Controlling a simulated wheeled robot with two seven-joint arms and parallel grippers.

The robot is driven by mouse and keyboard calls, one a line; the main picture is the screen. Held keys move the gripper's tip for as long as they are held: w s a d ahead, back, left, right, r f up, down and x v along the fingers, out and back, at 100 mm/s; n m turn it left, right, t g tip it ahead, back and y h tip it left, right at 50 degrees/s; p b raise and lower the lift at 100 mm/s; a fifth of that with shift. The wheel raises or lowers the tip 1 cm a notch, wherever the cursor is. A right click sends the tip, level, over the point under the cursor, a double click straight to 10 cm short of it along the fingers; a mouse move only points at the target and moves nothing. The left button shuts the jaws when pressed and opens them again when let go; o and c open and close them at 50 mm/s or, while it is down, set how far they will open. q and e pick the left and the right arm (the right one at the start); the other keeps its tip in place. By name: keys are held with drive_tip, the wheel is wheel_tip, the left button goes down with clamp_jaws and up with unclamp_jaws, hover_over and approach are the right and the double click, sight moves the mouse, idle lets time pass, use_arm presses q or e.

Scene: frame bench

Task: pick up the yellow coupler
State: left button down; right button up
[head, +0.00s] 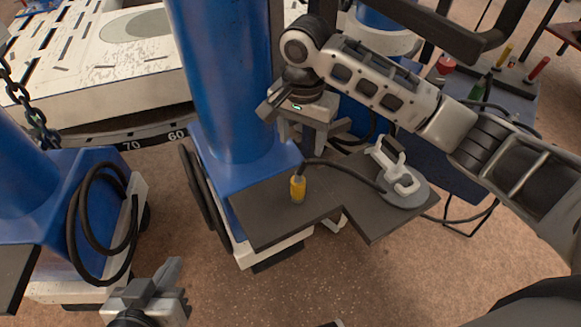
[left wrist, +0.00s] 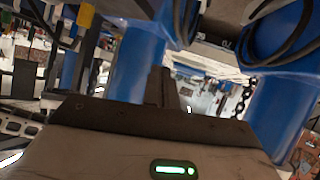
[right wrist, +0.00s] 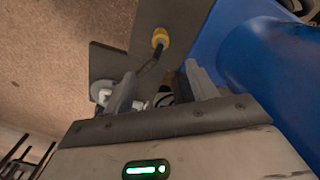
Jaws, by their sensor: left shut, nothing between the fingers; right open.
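The yellow coupler (head: 298,188) stands on a dark grey shelf (head: 268,215) beside the blue column, with a black cable running from its top. My right gripper (head: 305,143) is open and empty, above and behind the coupler and apart from it. In the right wrist view the coupler (right wrist: 160,38) shows beyond the open fingers (right wrist: 160,90), with its cable leading back toward them. My left gripper (head: 172,275) is shut and empty at the lower left, well away from the coupler. Its closed fingers show in the left wrist view (left wrist: 170,90).
A white handle on a round grey base (head: 410,192) sits at the shelf's right end, where the cable leads. The blue column (head: 225,80) rises close behind the shelf. Black hose loops (head: 88,225) hang at left. A blue side table with bottles stands at upper right.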

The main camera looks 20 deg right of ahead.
sight(301, 174)
drive_tip(key=f, duration=0.3)
drive_tip(key=f+b, duration=0.1)
drive_tip(key=f, duration=0.2)
drive_tip(key=f+b, duration=0.1)
drive_tip(key=f, duration=0.2)
drive_tip(key=shift+s+d+f, duration=0.1)
drive_tip(key=shift+s+f, duration=0.1)
drive_tip(key=shift+s, duration=0.05)
drive_tip(key=shift+f, duration=0.45)
drive_tip(key=f, duration=0.1)
drive_tip(key=f+b, duration=0.1)
drive_tip(key=f, duration=0.1)
drive_tip(key=f+b, duration=0.1)
drive_tip(key=f, duration=0.1)
drive_tip(key=shift+w+a, duration=0.2)
drive_tip(key=shift+a, duration=0.05)
use_arm(q)
wheel_tip(301, 174, down, 7)
drive_tip(key=d+g, duration=0.1)
drive_tip(key=shift+d+r, duration=0.15)
drive_tip(key=shift+r, duration=0.05)
use_arm(e)
drive_tip(key=c, duration=1)
use_arm(q)
drive_tip(key=shift+r+h, duration=0.15)
drive_tip(key=shift+h, duration=0.15)
use_arm(e)
drive_tip(key=shift+c, duration=0.9)
drive_tip(key=shift+r, duration=0.1)
